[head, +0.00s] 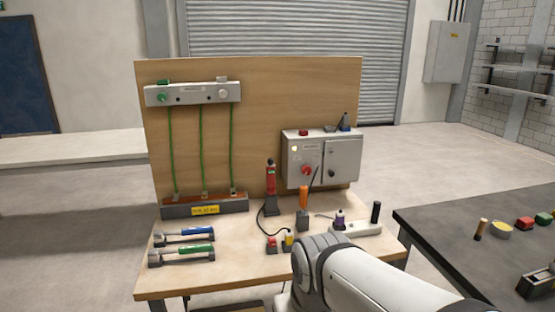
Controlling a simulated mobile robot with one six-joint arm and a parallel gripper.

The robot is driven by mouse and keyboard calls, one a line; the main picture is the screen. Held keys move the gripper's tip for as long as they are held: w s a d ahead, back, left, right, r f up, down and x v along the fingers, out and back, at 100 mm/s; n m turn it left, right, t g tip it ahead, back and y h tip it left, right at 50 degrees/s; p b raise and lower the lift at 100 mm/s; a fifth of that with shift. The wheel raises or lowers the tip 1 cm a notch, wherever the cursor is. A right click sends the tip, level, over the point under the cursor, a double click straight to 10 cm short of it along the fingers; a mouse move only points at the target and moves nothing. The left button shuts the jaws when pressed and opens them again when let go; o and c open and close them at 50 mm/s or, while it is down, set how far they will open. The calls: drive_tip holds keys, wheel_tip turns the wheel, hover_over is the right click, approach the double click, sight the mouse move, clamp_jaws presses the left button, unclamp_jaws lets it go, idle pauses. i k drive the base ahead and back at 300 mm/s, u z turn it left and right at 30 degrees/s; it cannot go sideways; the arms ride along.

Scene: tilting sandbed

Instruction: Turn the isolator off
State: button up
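A grey box (345,160) is mounted on the right part of the upright wooden board in the head view. It has a red rotary knob (306,169) on its left half, which looks like the isolator handle; its exact position is too small to read. A small pale yellow light or button (294,149) sits above the knob. The box's right half looks like a closed door panel. My white arm comes in from the lower right, in front of the bench and below the box. My gripper is not visible in this view.
The wooden bench (150,285) holds an upright red tool (270,180), an orange-handled tool (303,197), two hammer-like tools at left and small items. Small items top the box. A strip with green cables (205,141) hangs left. A dark table (440,225) stands right.

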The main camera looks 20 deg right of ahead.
sight(306, 170)
drive_tip(key=k, duration=0.6)
drive_tip(key=z, duration=0.75)
drive_tip(key=i, duration=1.95)
drive_tip(key=u, duration=0.65)
